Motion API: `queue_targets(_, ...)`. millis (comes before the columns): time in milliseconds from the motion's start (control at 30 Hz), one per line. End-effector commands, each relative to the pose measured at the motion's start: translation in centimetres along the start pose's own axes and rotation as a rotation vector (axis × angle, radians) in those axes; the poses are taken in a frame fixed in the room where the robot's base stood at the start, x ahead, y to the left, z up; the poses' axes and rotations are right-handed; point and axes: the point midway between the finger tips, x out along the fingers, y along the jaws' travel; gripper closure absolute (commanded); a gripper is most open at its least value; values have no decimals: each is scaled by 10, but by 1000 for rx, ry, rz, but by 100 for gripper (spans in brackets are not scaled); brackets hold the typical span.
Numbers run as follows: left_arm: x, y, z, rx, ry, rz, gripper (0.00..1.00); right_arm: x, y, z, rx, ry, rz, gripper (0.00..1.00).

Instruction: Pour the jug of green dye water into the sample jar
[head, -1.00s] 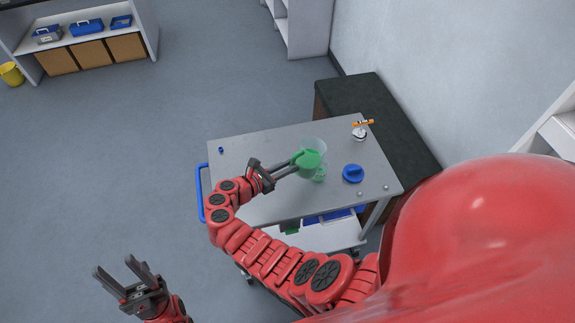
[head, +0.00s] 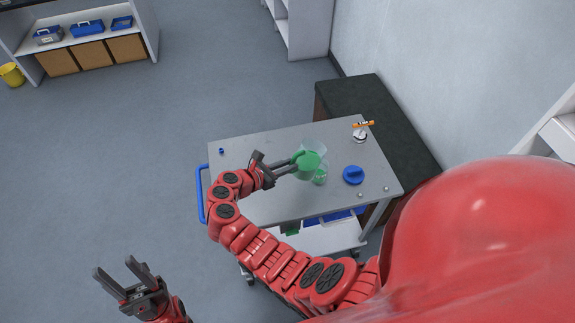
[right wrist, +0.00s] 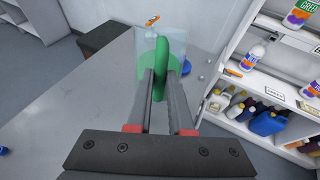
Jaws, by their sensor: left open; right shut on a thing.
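The clear jug (head: 315,147) with green dye water and a green handle is held above the trolley top, beside and partly over the sample jar. In the right wrist view, the green handle (right wrist: 161,62) lies between the fingers, in front of the clear jug wall (right wrist: 146,42). My right gripper (head: 291,168) is shut on this handle. The small clear sample jar (head: 320,178) stands just below the jug and shows green inside; its rim is partly hidden. I cannot tell whether liquid is flowing. My left gripper (head: 122,278) is open and empty, away from the trolley at lower left.
The grey trolley top (head: 240,145) has a blue lid-like object (head: 353,175) right of the jar, a white item with an orange marker (head: 362,126) at the back right and a small blue cap (head: 221,150). A dark bench (head: 375,105) stands behind. The trolley's left side is mostly clear.

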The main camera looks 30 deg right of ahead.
Motion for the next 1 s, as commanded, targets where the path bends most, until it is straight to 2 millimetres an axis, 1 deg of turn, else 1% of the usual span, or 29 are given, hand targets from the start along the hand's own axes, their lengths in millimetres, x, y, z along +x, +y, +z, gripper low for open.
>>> queue_targets(167,0,0,0,0,0,0,50,-1,0,11,9,72,-4,100)
queue_targets(300,0,0,0,0,0,0,50,-1,0,13,3,107,-2,100)
queue_targets(700,0,0,0,0,0,0,50,-1,0,14,3,115,-1,100)
queue_targets(1000,0,0,0,0,0,0,50,-1,1,24,3,225,4,100)
